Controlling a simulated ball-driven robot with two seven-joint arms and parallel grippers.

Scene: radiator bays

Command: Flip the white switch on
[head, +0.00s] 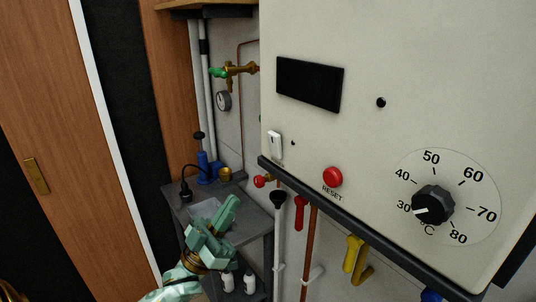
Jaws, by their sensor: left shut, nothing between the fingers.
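My left gripper (226,212), pale green, is shut and empty. It shows below and to the left of the switch, in front of the grey side table, and apart from the switch. My right gripper is out of view.
A red reset button (333,177) and a black temperature dial (433,205) are on the boiler front. A dark rail (350,220) runs along its lower edge, with red and yellow valve handles below. A grey side table (258,222) holds a blue pump (203,168).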

